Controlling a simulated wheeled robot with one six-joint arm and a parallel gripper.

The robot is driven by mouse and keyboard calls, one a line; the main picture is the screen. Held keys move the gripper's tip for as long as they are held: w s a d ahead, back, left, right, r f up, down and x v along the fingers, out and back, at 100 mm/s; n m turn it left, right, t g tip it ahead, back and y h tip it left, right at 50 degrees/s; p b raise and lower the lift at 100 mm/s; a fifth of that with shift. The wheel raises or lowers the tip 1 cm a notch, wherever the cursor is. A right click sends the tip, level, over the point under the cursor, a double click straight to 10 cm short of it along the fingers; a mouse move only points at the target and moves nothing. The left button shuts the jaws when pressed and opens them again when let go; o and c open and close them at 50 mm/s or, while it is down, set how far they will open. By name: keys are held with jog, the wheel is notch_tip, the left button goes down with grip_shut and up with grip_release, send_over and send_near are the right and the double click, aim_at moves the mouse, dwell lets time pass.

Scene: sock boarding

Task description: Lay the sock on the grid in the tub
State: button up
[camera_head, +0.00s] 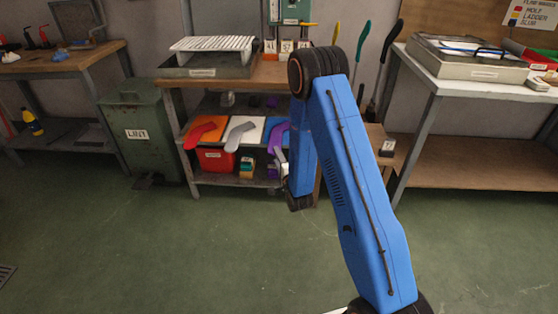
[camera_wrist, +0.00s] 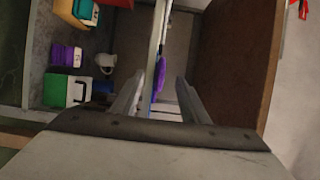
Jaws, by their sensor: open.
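The tub (camera_head: 180,72) stands on the middle bench, with a white slatted grid (camera_head: 213,43) on top. On the shelf below lie a red sock (camera_head: 202,136) on an orange sheet, a grey sock (camera_head: 240,134) on a white sheet and a purple sock (camera_head: 275,137) on a blue one. Which sock is meant, I cannot tell. My gripper (camera_head: 286,185) is at the shelf's right end, partly hidden by my arm. In the wrist view my gripper (camera_wrist: 160,92) is open, with something purple (camera_wrist: 160,78) along a thin edge between its fingers; contact is unclear.
Below the socks are a red bin (camera_head: 215,160) and small coloured boxes (camera_head: 247,167), also seen in the wrist view (camera_wrist: 68,88). A green lint bin (camera_head: 140,135) stands left. A right bench holds another tray (camera_head: 470,65). The floor in front is clear.

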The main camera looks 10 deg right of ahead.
aim_at(273, 142)
jog(key=shift+w+a, duration=0.2)
jog(key=shift+w, duration=2.4)
grip_shut()
jog(key=shift+r, duration=0.15)
jog(key=shift+r, duration=2.35)
jog(key=shift+a, duration=0.1)
